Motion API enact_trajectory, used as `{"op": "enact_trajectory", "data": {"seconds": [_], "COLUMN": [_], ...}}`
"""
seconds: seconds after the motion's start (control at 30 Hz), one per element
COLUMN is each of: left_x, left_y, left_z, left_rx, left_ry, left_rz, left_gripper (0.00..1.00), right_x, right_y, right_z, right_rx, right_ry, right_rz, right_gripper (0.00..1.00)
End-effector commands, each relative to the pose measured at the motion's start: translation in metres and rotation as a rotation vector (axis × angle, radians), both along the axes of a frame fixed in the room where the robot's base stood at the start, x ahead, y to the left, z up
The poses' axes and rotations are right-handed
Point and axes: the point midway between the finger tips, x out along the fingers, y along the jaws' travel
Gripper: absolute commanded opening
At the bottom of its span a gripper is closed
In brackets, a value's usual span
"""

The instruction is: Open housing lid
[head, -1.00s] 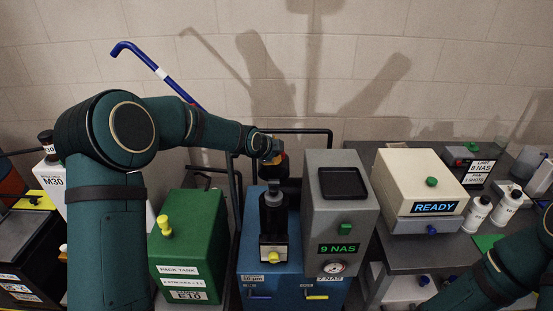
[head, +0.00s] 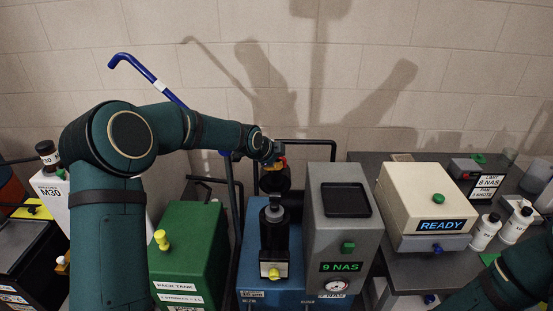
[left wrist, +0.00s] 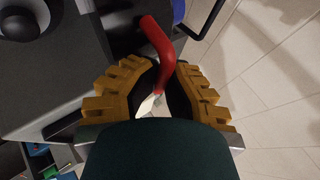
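The filter housing (head: 274,232) is a dark upright cylinder with a yellow knob low on its front, mounted on the blue unit (head: 256,258). A dark round part (head: 275,180) shows just behind and above its top; I cannot tell whether this is the lid. My left gripper (head: 280,162) is directly above that part. In the left wrist view, its yellow fingers (left wrist: 165,68) close in around a red curved handle (left wrist: 158,42), with dark pads against its sides.
The grey 9 NAS box (head: 342,235) stands close to the housing's right. The green pack tank (head: 190,245) is to the left. Black pipes (head: 305,142) run behind. A blue bent rod (head: 145,72) rises behind my left arm. The cream READY box (head: 428,195) sits on the right bench.

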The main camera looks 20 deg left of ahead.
Motion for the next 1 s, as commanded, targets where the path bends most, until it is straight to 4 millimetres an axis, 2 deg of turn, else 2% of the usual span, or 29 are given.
{"op": "enact_trajectory", "data": {"seconds": [0.03,0.1,0.13,0.43,0.57,1.0], "left_x": [0.000,0.000,0.000,-0.001,-0.007,-0.061], "left_y": [-0.001,-0.001,-0.001,0.000,0.002,0.020], "left_z": [0.000,0.000,0.000,-0.002,0.004,0.066], "left_rx": [-0.001,-0.001,-0.001,0.000,0.000,0.001], "left_ry": [0.001,0.001,0.001,0.005,0.005,-0.005], "left_rz": [-0.001,-0.001,-0.001,0.000,0.000,0.002], "left_gripper": [0.14,0.39,0.41,0.41,0.41,0.41], "right_x": [0.000,0.000,0.000,0.000,0.000,0.000], "right_y": [0.000,0.000,0.000,0.000,0.000,0.000], "right_z": [0.000,0.000,0.000,0.000,0.000,0.000], "right_rx": [0.000,0.000,0.000,0.000,0.000,0.000], "right_ry": [0.000,0.000,0.000,-0.001,-0.001,0.000], "right_rz": [0.000,0.000,0.000,0.000,0.000,0.000], "right_gripper": [0.47,0.47,0.47,0.47,0.47,0.47]}}
